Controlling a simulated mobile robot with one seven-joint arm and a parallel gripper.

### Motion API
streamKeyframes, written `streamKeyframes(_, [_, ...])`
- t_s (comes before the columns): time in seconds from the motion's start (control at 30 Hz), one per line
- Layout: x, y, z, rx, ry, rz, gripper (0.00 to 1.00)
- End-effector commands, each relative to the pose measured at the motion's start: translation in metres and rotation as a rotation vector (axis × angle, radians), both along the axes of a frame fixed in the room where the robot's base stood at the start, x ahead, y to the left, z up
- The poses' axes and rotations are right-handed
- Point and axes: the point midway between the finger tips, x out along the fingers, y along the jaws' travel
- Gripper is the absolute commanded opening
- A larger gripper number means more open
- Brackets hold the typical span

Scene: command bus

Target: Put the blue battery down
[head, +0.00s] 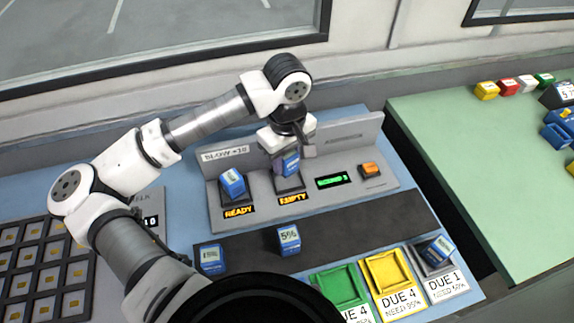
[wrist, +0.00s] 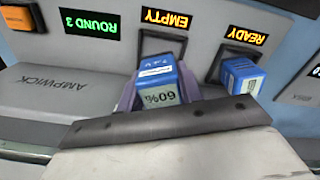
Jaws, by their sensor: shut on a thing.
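My gripper (head: 288,152) is shut on a blue battery (head: 291,164) at the bay marked EMPTY on the grey charger (head: 345,143). In the wrist view the held battery (wrist: 162,82) shows a white label that seems to read 60%, between the purple-grey fingers. It is right by the dark EMPTY socket (wrist: 165,42); I cannot tell whether its base is seated. Another blue battery (head: 232,183) stands in the bay marked READY, and it also shows in the wrist view (wrist: 242,77).
A blue battery marked 5% (head: 288,239) and another blue battery (head: 211,258) stand on the dark strip (head: 345,226). Yellow (head: 405,289) and green (head: 357,292) trays look empty. An orange button (head: 371,169) is right.

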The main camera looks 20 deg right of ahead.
Motion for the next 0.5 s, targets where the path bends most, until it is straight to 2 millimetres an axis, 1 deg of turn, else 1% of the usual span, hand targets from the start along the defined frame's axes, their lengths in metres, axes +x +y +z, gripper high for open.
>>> streamKeyframes(0.1, [-0.001, 0.0, -0.018, -0.002, 0.005, 0.002, 0.09])
streamKeyframes(0.23, [-0.001, 0.0, -0.033, -0.001, 0.002, 0.001, 0.09])
streamKeyframes(0.3, [0.0, 0.0, -0.036, 0.0, 0.001, 0.0, 0.09])
streamKeyframes(0.5, [0.0, 0.0, -0.037, 0.0, 0.0, 0.0, 0.09])
